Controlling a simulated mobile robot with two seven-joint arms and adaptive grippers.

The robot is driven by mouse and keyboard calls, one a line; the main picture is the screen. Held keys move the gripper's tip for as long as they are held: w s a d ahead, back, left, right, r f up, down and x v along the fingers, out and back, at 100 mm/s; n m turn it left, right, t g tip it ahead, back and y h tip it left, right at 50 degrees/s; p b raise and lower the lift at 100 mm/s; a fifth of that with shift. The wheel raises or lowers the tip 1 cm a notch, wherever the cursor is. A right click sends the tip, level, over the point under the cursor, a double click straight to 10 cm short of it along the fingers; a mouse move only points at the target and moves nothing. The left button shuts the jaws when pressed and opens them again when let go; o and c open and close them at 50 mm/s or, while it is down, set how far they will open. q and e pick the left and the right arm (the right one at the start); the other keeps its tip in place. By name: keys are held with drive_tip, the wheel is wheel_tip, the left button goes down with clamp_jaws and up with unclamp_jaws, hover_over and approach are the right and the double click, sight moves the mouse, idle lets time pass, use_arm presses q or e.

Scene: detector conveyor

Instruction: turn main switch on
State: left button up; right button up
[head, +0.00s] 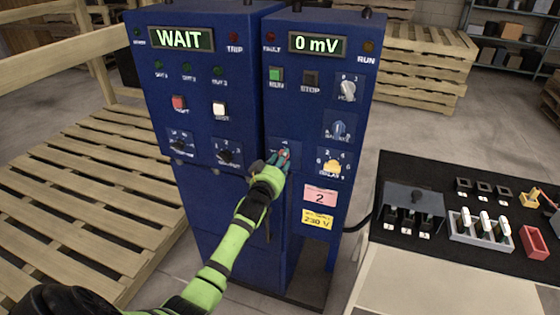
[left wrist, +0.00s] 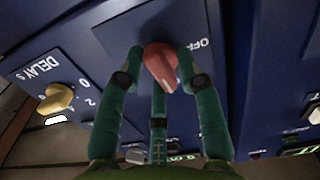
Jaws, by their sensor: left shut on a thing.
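The main switch is a red rotary knob (left wrist: 160,66) on a dark square plate (left wrist: 125,30) on the blue cabinet, with "OFF" lettering beside it in the left wrist view. My left gripper (head: 284,156) reaches the lower left of the right cabinet's front. Its green fingers (left wrist: 160,85) close around the red knob, and it is shut on it. In the head view the fingers mostly hide the knob. My right gripper is not in view.
The right blue cabinet (head: 282,105) shows "0 mV" (head: 317,44); the left one (head: 200,95) shows "WAIT" (head: 181,39). A yellow delay knob (head: 333,167) is just right of the gripper. A black-topped bench (head: 400,170) stands at right, wooden pallets (head: 90,190) at left.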

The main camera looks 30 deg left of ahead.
use_arm(q)
drive_tip(key=shift+w+d+r+m, duration=0.15)
drive_tip(key=shift+r+m, duration=0.15)
drive_tip(key=shift+m, duration=0.3)
drive_tip(key=shift+f, duration=0.1)
drive_tip(key=o, duration=0.8)
drive_tip(key=shift+c, duration=0.2)
drive_tip(key=shift+o, duration=0.8)
drive_tip(key=shift+d+f, duration=0.1)
drive_tip(key=shift+d, duration=0.1)
drive_tip(key=shift+a+f, duration=0.1)
drive_tip(key=shift+a, duration=0.1)
drive_tip(key=v, duration=1.2)
